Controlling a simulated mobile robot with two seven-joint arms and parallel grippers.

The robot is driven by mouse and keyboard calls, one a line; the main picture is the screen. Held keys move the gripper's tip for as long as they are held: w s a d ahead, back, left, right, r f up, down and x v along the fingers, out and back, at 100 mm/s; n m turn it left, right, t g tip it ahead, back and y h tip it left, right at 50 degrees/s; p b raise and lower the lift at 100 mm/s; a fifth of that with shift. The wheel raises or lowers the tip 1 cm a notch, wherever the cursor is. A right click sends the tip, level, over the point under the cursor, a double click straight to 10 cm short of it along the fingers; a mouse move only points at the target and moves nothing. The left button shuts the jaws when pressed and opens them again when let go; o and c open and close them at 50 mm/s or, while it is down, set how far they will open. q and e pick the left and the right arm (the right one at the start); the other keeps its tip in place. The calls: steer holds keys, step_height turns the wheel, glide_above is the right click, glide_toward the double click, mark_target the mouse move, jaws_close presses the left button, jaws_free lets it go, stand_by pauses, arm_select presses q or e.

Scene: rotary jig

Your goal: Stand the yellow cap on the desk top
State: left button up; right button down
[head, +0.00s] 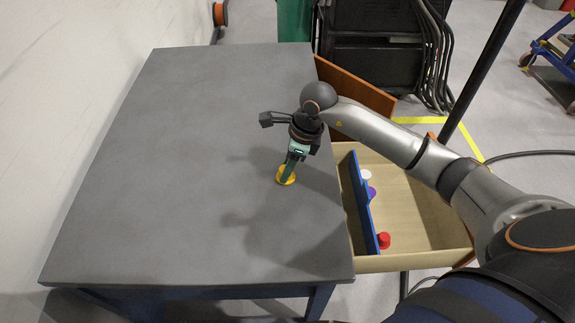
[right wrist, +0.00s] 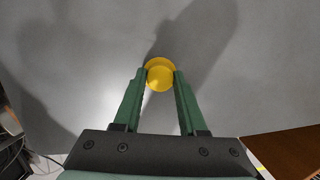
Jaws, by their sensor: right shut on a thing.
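The yellow cap (head: 286,175) is at the right part of the grey desk top (head: 190,120) in the head view. My right gripper (head: 286,177) points down over the desk and is shut on the cap. In the right wrist view the cap (right wrist: 160,75) sits between the tips of the two green fingers (right wrist: 160,80), with a wider rim on its far side. The cap is at or just above the desk surface; I cannot tell whether it touches. My left gripper is not in view.
An open drawer (head: 428,225) stands at the desk's right side. A blue divider (head: 362,205) in it has a white cap (head: 366,174), a purple cap (head: 372,192) and a red cap (head: 384,240) beside it. The rest of the desk top is clear.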

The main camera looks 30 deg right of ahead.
steer(key=c, duration=0.9)
jaws_free()
steer(key=shift+f, duration=0.15)
steer(key=o, duration=0.4)
steer(key=shift+o, duration=0.2)
steer(key=v, duration=1.2)
steer(key=shift+r+p, duration=0.2)
steer(key=shift+p, duration=0.1)
